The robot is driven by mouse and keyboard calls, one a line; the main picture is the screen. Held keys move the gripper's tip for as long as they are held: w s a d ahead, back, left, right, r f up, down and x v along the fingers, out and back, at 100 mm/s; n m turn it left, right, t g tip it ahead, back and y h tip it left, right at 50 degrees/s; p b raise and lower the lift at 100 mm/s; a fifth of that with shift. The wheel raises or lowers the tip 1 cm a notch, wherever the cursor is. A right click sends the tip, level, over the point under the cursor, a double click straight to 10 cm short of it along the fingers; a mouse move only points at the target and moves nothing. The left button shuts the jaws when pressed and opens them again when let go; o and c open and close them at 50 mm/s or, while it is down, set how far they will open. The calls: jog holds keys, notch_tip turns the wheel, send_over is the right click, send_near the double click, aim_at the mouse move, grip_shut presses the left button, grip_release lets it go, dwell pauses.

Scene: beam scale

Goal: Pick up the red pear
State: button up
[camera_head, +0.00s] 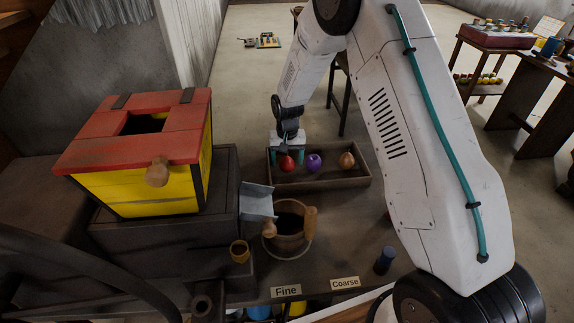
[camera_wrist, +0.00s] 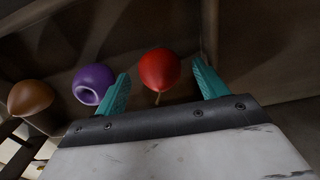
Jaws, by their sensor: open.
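The red pear (camera_head: 287,163) lies in a shallow dark wooden tray (camera_head: 335,184), at the left of a row of three fruits. In the wrist view the red pear (camera_wrist: 160,69) shows between and just beyond my two teal fingers, its thin stem pointing toward the gripper. My gripper (camera_head: 287,156) is open over the left part of the tray; in the wrist view my gripper (camera_wrist: 163,86) has a finger on each side of the pear, with no clear contact seen.
A purple fruit (camera_head: 313,163) and a brown pear (camera_head: 346,161) lie to the right of the red pear in the tray. A red and yellow box (camera_head: 150,190) stands at left. A wooden mug-like vessel (camera_head: 288,240) and a blue-topped cylinder (camera_head: 385,260) stand in front.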

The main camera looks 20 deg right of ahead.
notch_tip(320, 180, down, 2)
jog(key=shift+f, duration=0.15)
jog(key=c, duration=1.1)
jog(key=shift+r, duration=0.7)
notch_tip(320, 180, up, 2)
jog(key=shift+r, duration=0.15)
jog(key=s+d, duration=0.1)
jog(key=s, duration=0.4)
jog(key=s+d+r, duration=0.1)
jog(key=s, duration=0.4)
jog(key=s+d, duration=0.2)
jog(key=s, duration=0.3)
jog(key=shift+s+r, duration=0.2)
jog(key=shift+s, duration=0.1)
